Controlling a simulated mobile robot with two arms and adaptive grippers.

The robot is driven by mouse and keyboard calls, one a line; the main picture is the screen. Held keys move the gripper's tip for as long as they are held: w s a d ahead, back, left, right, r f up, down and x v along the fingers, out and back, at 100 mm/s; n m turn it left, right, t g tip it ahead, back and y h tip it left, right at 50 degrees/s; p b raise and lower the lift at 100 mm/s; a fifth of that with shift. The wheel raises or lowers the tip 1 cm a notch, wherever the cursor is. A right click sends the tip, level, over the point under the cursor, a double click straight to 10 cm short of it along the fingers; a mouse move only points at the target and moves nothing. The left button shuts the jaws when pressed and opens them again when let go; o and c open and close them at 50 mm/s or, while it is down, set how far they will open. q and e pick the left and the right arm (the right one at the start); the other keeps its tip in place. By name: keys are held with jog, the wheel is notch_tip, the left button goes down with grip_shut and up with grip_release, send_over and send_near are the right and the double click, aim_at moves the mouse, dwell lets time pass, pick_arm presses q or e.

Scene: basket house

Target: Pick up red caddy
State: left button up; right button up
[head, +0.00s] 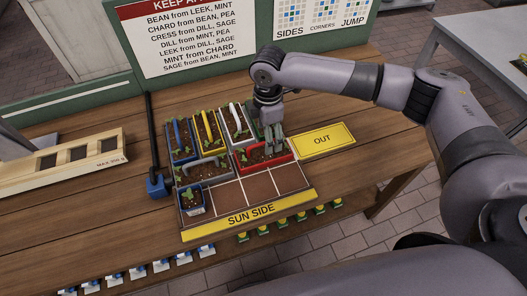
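The red caddy (243,164) holds soil and small green plants. It sits in the back right part of the planting tray marked SUN SIDE (286,206). My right gripper (273,148) points down over the middle of the red caddy, at about the height of its rim. Its fingers overlap the caddy and hide part of it. I cannot tell whether they touch or grip it. My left gripper is out of view.
A small blue pot (191,208) stands front left. A yellow OUT mat (322,140) lies empty at right. A wooden rack (60,166) is at left.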

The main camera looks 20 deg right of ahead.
aim_at(263, 150)
jog(key=shift+a+f, duration=0.1)
jog(key=shift+f, duration=0.85)
jog(key=shift+f+p, duration=0.35)
jog(key=shift+f, duration=0.2)
notch_tip(263, 150, down, 4)
jog(key=shift+s+a+f+p, duration=0.1)
jog(key=shift+f+p, duration=0.1)
jog(key=shift+p, duration=0.3)
jog(key=shift+r, duration=0.1)
jog(key=c, duration=1.1)
jog(key=shift+c, duration=0.2)
